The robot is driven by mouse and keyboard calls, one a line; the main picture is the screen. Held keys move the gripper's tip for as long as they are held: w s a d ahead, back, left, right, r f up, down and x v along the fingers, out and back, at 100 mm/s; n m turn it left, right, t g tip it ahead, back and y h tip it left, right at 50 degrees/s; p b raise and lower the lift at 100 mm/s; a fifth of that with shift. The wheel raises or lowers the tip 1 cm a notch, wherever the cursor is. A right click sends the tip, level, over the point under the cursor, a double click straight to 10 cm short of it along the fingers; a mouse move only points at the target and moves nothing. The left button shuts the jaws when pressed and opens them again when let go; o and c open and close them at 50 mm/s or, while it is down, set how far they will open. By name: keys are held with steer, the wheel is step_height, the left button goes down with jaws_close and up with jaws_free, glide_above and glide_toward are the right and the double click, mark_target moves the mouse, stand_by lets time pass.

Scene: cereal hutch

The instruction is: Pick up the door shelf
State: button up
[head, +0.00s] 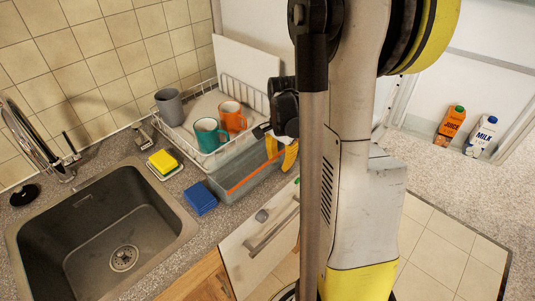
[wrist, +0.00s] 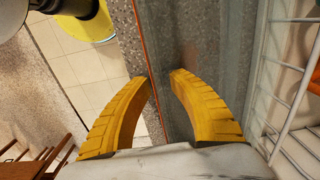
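The door shelf (head: 240,178) is a long, see-through grey bin with an orange strip along its front rim. It lies on the counter in front of the dish rack. In the wrist view its grey wall (wrist: 218,50) runs up the middle, with the orange strip to its left. My gripper (head: 283,153) has two curved yellow fingers and is over the right end of the shelf. In the wrist view my gripper (wrist: 165,80) is open, with a narrow gap between its tips. The orange strip passes between the fingers. I cannot tell whether they touch it.
A white dish rack (head: 238,84) with a grey mug, a teal mug (head: 209,136) and an orange mug (head: 232,116) stands close behind the shelf. A blue sponge stack (head: 200,198) and a sink (head: 105,235) lie left. Juice (head: 450,126) and milk (head: 481,136) cartons stand far right.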

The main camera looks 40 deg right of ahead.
jaws_close()
step_height(320, 180, up, 10)
steer(key=p, duration=0.4)
